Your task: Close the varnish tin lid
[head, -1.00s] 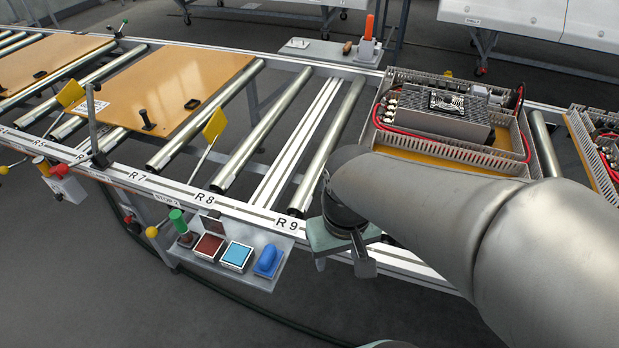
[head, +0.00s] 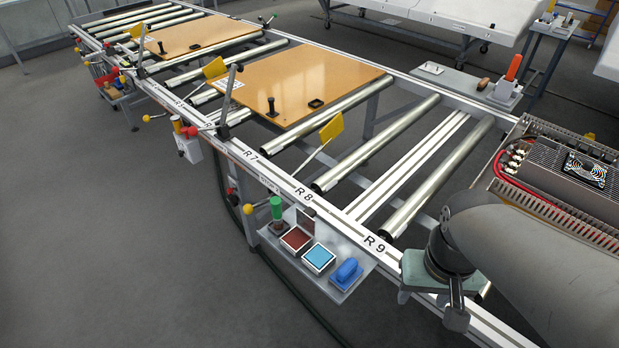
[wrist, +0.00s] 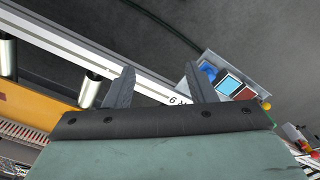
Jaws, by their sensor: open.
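On the small grey side shelf of the rail sits a square dark red-brown tin (head: 296,239), with a brown flap (head: 305,218) standing up at its back edge. This looks like the varnish tin with its lid raised, though no label is readable. The tin also shows small in the wrist view (wrist: 245,93). My gripper (head: 456,305) hangs by the rail near R 9, to the right of the shelf and apart from it. In the wrist view its two fingers (wrist: 158,82) are spread with nothing between them.
A yellow-knobbed lever (head: 248,209) sticks out at left. The rail edge (head: 330,212) and yellow flag (head: 331,128) stand behind. The floor in front is clear.

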